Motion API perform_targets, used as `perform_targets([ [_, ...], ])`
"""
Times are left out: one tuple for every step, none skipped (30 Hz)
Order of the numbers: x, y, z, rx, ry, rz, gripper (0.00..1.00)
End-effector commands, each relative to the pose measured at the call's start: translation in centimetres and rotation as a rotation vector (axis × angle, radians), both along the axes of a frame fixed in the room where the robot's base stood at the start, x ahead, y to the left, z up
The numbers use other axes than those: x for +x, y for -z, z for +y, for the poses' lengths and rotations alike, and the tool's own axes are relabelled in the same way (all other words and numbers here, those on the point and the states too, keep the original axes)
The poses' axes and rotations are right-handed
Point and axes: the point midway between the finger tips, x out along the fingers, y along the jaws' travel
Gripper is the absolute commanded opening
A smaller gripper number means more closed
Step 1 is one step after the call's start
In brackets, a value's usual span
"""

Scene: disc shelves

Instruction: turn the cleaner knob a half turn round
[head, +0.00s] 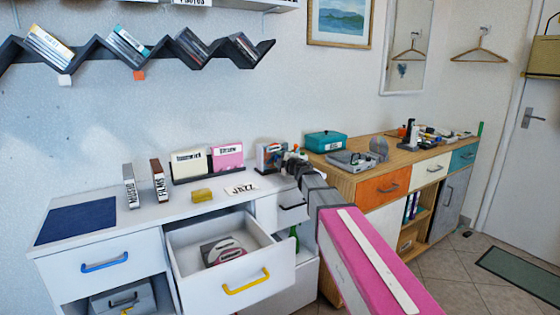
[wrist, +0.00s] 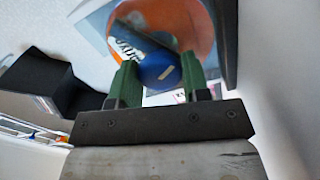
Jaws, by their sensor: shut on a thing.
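The cleaner knob is a blue round knob (wrist: 165,76) with a pale mark on its face, in the upper middle of the wrist view. An orange disc (wrist: 196,28) lies behind it, partly hidden. My gripper (wrist: 159,66) has its two green fingers on either side of the knob, shut on it. In the head view, my gripper (head: 293,156) reaches to the back right of the white cabinet top, beside a small box-like thing with a picture on its front (head: 269,157). The knob cannot be made out there.
An open white drawer (head: 275,280) with a disc case inside juts out left of my arm. A yellow block (head: 202,195) and a JAZZ card (head: 241,189) lie on the cabinet top. A wooden sideboard (head: 345,177) stands at the right. A black holder (wrist: 45,80) is close by.

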Motion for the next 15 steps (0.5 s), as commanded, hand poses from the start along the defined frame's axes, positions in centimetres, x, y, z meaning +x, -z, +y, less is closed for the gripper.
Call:
perform_targets([
  [-0.1,0.1,-0.04,0.002,0.0,0.004,0.2],
  [-0.1,0.1,-0.04,0.003,0.0,0.004,0.2],
  [-0.1,0.11,-0.05,0.005,0.0,0.006,0.2],
  [-0.1,0.11,-0.05,0.005,0.0,0.006,0.2],
  [-0.1,0.11,-0.05,0.006,0.0,0.006,0.2],
  [-0.1,0.11,-0.05,0.006,0.0,0.006,0.2],
  [-0.1,0.11,-0.05,0.005,0.0,0.006,0.2],
  [-0.1,0.11,-0.05,0.005,0.0,0.006,0.2],
  [-0.1,0.11,-0.05,0.005,0.0,0.006,0.2],
  [-0.1,0.11,-0.05,0.005,0.0,0.006,0.2],
  [-0.1,0.11,-0.05,0.005,0.0,0.006,0.2],
  [-0.1,0.11,-0.05,0.004,0.0,0.005,0.2],
  [-0.1,0.11,-0.05,0.004,0.0,0.005,0.46],
  [-0.1,0.12,-0.05,0.004,0.0,0.005,0.56],
  [-0.1,0.11,-0.05,0.004,0.0,0.005,0.69],
])
